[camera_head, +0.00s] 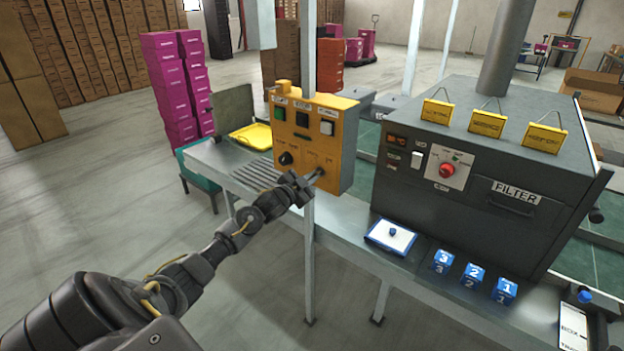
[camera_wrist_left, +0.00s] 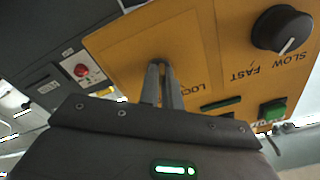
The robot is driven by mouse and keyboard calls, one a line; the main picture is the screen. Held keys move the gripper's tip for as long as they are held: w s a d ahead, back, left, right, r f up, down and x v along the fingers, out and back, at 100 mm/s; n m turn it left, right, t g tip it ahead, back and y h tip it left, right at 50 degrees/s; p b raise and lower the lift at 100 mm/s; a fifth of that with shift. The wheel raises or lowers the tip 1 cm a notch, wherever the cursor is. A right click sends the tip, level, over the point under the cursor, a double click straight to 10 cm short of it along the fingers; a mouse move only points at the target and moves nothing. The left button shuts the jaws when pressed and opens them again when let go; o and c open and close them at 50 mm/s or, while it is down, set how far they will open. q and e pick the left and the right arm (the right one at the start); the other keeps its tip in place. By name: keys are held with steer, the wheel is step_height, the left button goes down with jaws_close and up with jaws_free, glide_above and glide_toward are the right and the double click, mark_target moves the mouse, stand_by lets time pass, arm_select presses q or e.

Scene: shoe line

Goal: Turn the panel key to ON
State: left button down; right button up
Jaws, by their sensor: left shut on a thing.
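The yellow control panel (camera_head: 338,140) stands upright on the grey bench in the head view. My left gripper (camera_head: 317,176) reaches its lower right front, where the key switch is. In the left wrist view the panel (camera_wrist_left: 205,45) looks upside down, with part of a "LOCK" label beside the fingers. My left gripper (camera_wrist_left: 161,68) is shut on the panel key there, its narrow fingers close together against the panel face. The key is mostly hidden by the fingers, so I cannot read its position. My right gripper is out of view.
A black SLOW/FAST knob (camera_head: 286,158) sits left of my gripper on the panel. A dark filter machine (camera_head: 470,190) with a red knob (camera_head: 446,170) stands to the right. A yellow bin (camera_head: 252,136) is behind left.

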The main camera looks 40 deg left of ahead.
arm_select(q)
steer(key=c, duration=1.6)
jaws_free()
steer(key=s+b, duration=0.2)
steer(key=s, duration=0.9)
steer(key=shift+w+d, duration=0.1)
